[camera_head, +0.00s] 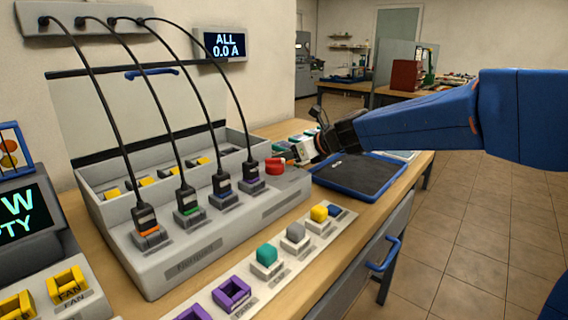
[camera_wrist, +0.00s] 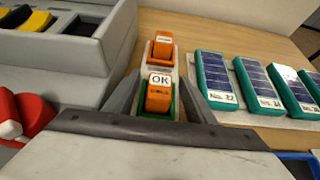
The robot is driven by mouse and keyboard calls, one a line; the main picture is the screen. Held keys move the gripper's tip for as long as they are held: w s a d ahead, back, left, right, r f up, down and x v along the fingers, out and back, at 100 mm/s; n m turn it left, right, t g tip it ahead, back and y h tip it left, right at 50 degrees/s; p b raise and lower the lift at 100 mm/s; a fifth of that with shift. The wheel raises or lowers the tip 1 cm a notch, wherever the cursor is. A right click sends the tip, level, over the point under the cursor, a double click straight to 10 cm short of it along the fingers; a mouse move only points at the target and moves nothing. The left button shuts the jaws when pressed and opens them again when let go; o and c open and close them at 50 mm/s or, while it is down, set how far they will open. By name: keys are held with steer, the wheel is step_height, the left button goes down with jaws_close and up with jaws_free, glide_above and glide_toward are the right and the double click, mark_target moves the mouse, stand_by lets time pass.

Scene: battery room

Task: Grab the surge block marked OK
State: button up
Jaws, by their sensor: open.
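The surge block marked OK (camera_wrist: 158,97) is orange with a white label on top. In the wrist view it sits in a green-edged holder, between the two fingers of my gripper (camera_wrist: 156,104). The fingers stand open on either side of it, and I cannot tell whether either touches it. A second orange block (camera_wrist: 161,48) with a white label, too small to read, sits just behind it in the same row. In the head view my gripper (camera_head: 296,153) is low over the bench, beyond the grey charger's right end, and the OK block cannot be made out there.
Several teal modules (camera_wrist: 214,78) stand to the right of the blocks. A red knob (camera_head: 275,166) sits on the grey charger (camera_head: 170,265) close to my gripper's left. A blue-rimmed tray (camera_head: 322,181) with a dark, bare mat lies nearer the bench edge.

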steer(key=c, duration=1.2)
